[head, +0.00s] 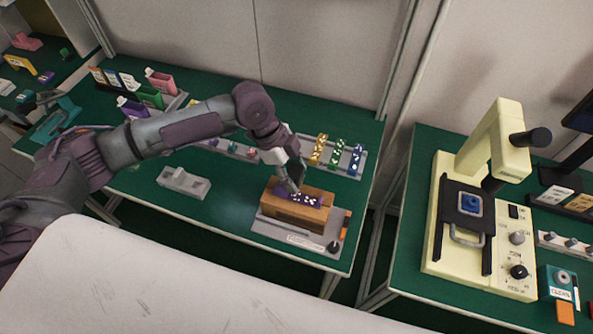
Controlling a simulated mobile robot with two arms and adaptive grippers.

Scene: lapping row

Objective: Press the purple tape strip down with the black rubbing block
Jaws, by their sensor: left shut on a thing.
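The purple tape strip (313,199) with pale spots lies on top of a brown wooden block (291,213). The wooden block sits in a grey fixture (275,232) near the front right of the green table. My left gripper (292,187) points down over the left part of the strip. It is shut on a small dark thing, which looks like the black rubbing block but is mostly hidden by the fingers. I cannot tell whether it touches the strip. My right gripper is not in view.
A light grey holder (184,182) stands left of the fixture. Spotted gold, green and blue strips (338,153) stand in a rack behind. Coloured bottles and cards are at the back left. A cream press (484,220) stands on the right table, across a gap.

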